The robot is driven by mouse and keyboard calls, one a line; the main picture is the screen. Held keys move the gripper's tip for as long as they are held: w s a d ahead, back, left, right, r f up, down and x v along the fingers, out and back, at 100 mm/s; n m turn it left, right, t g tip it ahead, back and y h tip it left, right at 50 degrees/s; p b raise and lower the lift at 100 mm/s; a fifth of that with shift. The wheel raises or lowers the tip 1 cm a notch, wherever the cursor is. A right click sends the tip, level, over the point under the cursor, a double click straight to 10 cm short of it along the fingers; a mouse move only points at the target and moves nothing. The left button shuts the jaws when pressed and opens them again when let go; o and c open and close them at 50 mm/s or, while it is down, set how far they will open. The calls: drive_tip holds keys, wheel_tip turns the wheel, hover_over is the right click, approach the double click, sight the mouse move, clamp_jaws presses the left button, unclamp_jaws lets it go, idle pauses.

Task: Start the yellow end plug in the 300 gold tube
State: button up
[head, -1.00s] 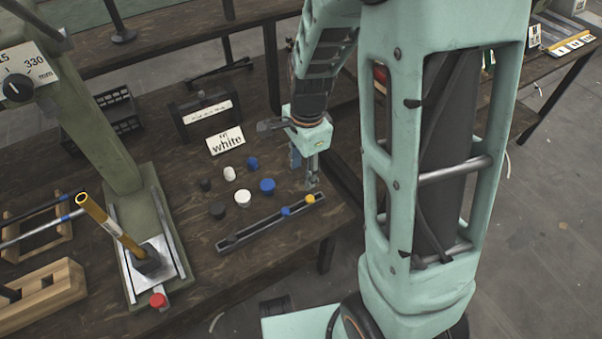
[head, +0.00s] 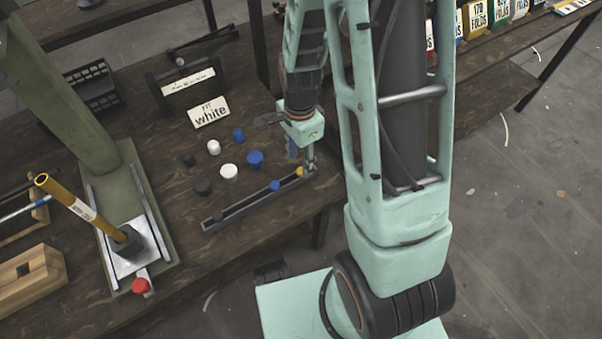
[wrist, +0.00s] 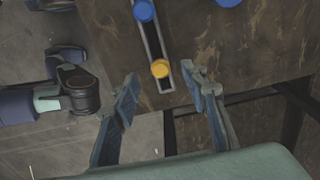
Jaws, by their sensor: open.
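The yellow end plug (head: 299,172) sits in the dark slotted rail at the rail's right end, near the bench edge. In the wrist view the yellow plug (wrist: 160,69) shows ahead of my fingers, roughly centred between them and apart from both. My gripper (head: 308,168) is open and empty above the rail's end; its two fingers also show wide apart in the wrist view (wrist: 165,88). The gold tube (head: 82,211) leans upward from a dark holder on the press plate at left, its open end up. The label on the tube is too small to read.
A blue plug (head: 275,186) sits in the same rail (head: 240,207). Several loose white, blue and black plugs stand behind it, by a "fit white" card (head: 208,112). A red knob (head: 140,286) is at the press front. A wooden block (head: 30,275) lies at left.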

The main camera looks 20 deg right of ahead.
sight(301, 170)
wheel_tip(301, 170, down, 4)
drive_tip(key=shift+d+r+b, duration=0.1)
drive_tip(key=shift+d+b, duration=0.05)
drive_tip(key=shift+b, duration=0.5)
drive_tip(key=shift+c, duration=0.7)
drive_tip(key=c, duration=0.7)
drive_tip(key=shift+r, duration=0.15)
